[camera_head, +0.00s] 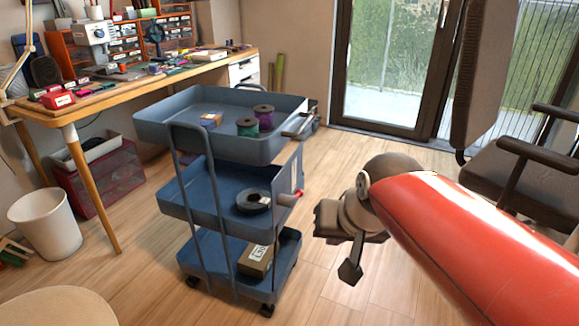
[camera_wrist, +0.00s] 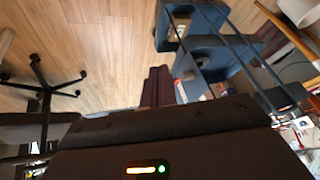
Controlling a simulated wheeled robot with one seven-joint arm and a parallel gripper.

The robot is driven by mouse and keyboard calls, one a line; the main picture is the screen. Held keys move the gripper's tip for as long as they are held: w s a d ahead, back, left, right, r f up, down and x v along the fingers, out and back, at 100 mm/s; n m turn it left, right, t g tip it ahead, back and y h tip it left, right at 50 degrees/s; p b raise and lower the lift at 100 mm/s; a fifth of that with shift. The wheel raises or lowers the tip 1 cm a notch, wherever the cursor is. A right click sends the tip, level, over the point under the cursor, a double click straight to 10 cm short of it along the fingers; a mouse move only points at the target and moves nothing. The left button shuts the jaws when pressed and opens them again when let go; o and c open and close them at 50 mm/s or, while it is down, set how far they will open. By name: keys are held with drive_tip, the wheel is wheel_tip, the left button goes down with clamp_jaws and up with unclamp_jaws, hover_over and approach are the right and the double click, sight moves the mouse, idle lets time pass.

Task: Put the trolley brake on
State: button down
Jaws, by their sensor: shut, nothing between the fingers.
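The blue three-tier trolley (camera_head: 180,205) stands upright on the wood floor, left of my gripper. A short rod with a red end (camera_head: 290,195) sticks out from its right side at middle-tray level; I cannot tell for certain whether it is the brake lever. My gripper (camera_head: 350,272) is shut and empty, right of the trolley and apart from it, at about the height of its lower trays. The trolley also shows, turned on its side, in the wrist view (camera_wrist: 205,55). Its casters (camera_head: 266,310) are small and partly hidden, so their brake state does not show.
Spools (camera_head: 264,117) are on the top tray, a dark coil (camera_head: 253,202) on the middle one and a box (camera_head: 256,261) on the bottom. A workbench (camera_head: 150,85) and waste bin (camera_head: 45,222) stand left, an armchair (camera_head: 520,170) right. Floor between trolley and window is clear.

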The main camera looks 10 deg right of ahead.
drive_tip(key=w+d+r+m, duration=0.2)
drive_tip(key=w+m, duration=0.2)
drive_tip(key=w, duration=1.1)
drive_tip(key=m, duration=0.3)
hover_over(301, 191)
drive_tip(key=s+d, duration=0.2)
wheel_tip(301, 191, down, 11)
drive_tip(key=f, duration=0.1)
drive_tip(key=a+f, duration=0.1)
drive_tip(key=f, duration=0.1)
drive_tip(key=shift+w+a+f+t+h, duration=0.15)
drive_tip(key=shift+a+t+h, duration=0.15)
drive_tip(key=shift+a+t, duration=0.1)
drive_tip(key=shift+p, duration=0.3)
